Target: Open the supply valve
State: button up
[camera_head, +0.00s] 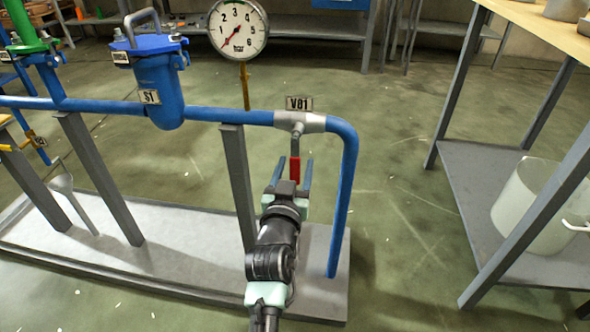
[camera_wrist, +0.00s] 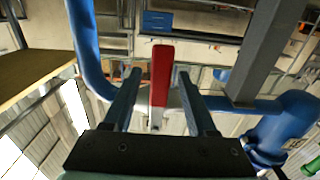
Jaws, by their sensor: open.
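The supply valve (camera_head: 313,122), labelled V01, is a grey body on the blue pipe. Its red handle (camera_head: 295,168) hangs straight down on a grey stem. My gripper (camera_head: 292,163) is open just below the valve, with its two fingers to the left and right of the handle. In the wrist view, which looks upside down, the red handle (camera_wrist: 161,72) stands between the open fingers (camera_wrist: 160,76). A gap shows on both sides, so neither finger appears to touch it.
The blue pipe (camera_head: 345,190) bends down right of the valve to the grey base plate (camera_head: 190,240). A grey post (camera_head: 238,185) stands close left of my gripper. A pressure gauge (camera_head: 238,30) and a blue filter (camera_head: 165,85) are up left. A table (camera_head: 470,90) stands right.

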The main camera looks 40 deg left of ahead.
grip_shut()
dwell(1.4)
